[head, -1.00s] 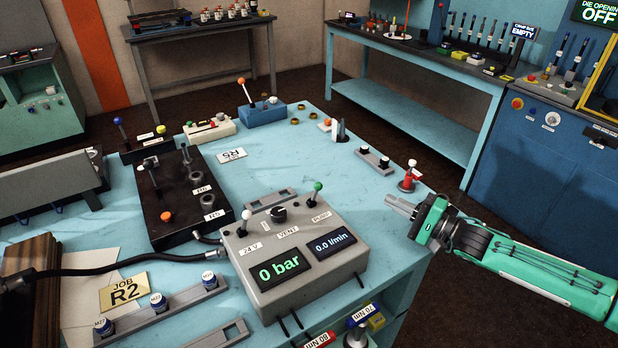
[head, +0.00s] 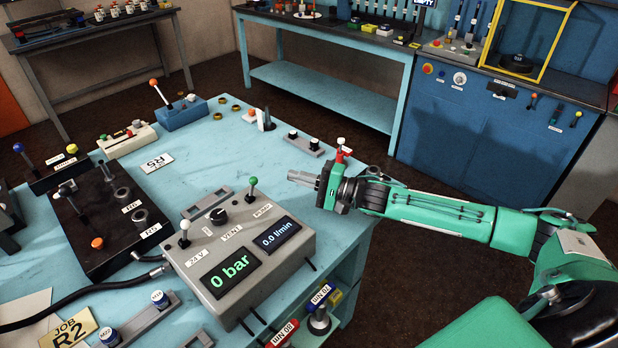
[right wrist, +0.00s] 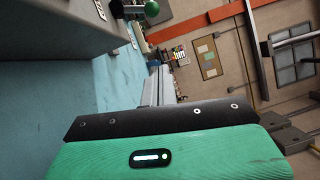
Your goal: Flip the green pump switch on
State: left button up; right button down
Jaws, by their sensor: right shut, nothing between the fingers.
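The green pump switch (head: 252,182) is a green-knobbed toggle at the back right of the grey control box (head: 190,268), by the PUMP label. Its green knob (right wrist: 152,8) also shows at the top of the right wrist view. The box displays read 0 bar and 0.0 l/min. A white-knobbed 24 V toggle (head: 185,228) and a black VENT knob (head: 218,216) sit to its left. My right gripper (head: 292,176) is shut and empty, to the right of the green switch and apart from it. My left gripper is out of view.
A black manifold block (head: 85,215) with hoses lies left of the box. The blue tabletop (head: 215,150) behind the box is mostly clear.

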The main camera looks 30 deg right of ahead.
aim_at(252, 186)
jog(key=w+a+r+p, duration=0.1)
jog(key=a+p, duration=0.1)
jog(key=a, duration=0.4)
jog(key=shift+w+a, duration=0.2)
jog(key=shift+a, duration=0.2)
jog(key=shift+r+p, duration=0.1)
jog(key=shift+p, duration=0.2)
jog(key=shift+a+r+n+p, duration=0.2)
jog(key=shift+n+p, duration=0.1)
jog(key=shift+p, duration=0.3)
